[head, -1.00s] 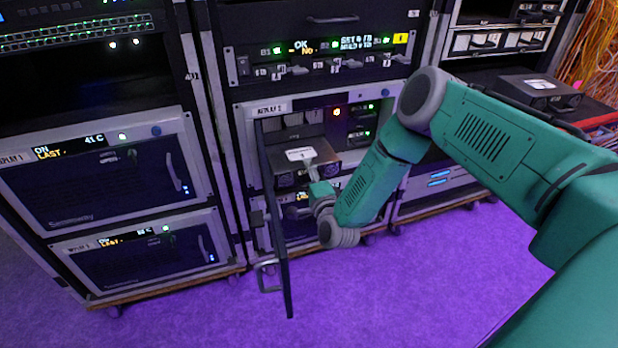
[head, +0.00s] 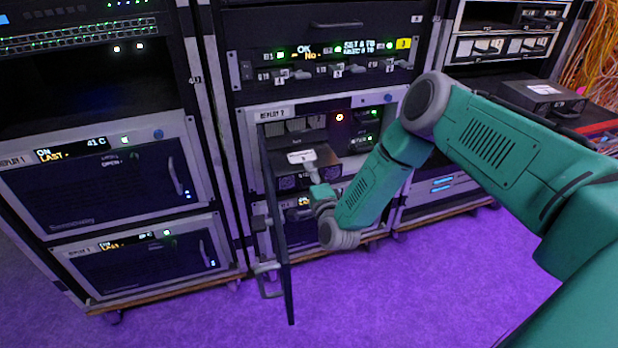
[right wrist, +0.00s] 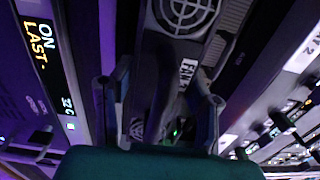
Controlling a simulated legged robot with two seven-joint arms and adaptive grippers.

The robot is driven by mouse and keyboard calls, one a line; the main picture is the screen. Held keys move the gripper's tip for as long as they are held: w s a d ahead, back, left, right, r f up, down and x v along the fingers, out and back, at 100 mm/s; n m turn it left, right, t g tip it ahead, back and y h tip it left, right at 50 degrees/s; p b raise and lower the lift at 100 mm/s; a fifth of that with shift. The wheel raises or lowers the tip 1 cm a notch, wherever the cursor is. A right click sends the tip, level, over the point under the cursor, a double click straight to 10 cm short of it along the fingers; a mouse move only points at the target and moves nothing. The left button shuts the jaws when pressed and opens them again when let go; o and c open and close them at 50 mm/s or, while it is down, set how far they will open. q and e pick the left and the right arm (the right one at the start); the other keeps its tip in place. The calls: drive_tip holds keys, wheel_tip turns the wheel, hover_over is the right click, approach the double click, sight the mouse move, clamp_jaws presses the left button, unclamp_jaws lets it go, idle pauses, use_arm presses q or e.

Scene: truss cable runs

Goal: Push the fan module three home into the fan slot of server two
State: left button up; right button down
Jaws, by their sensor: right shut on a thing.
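Fan module three (head: 310,166) is a dark box with a white label on top and round fan grilles on its front. It sits at the open front of server two (head: 272,114), still sticking out; how deep it sits I cannot tell. In the right wrist view its grille and "FAN" label (right wrist: 188,74) show up close. My right gripper (head: 320,190) is shut on the module's front; its fingers also show in the right wrist view (right wrist: 160,105). The fan slot itself is mostly hidden behind the module. My left gripper is not in view.
The server's open door (head: 278,230) with a handle hangs just left of my right gripper. Server one (head: 95,180) stands in the left rack. A black box (head: 542,92) lies on the right. Purple floor is clear in front.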

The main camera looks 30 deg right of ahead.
sight(300, 157)
drive_tip(key=shift+w+d, duration=0.1)
drive_tip(key=shift+w, duration=0.35)
drive_tip(key=shift+w+d+b, duration=0.1)
drive_tip(key=shift+w+b, duration=0.25)
drive_tip(key=shift+b, duration=0.15)
drive_tip(key=shift+w, duration=0.35)
drive_tip(key=shift+w+d+r+b, duration=0.15)
drive_tip(key=shift+w+b, duration=0.15)
drive_tip(key=shift+b, duration=0.15)
drive_tip(key=shift+w, duration=0.1)
drive_tip(key=shift+x, duration=3)
drive_tip(key=shift+w, duration=0.2)
drive_tip(key=shift+s, duration=0.35)
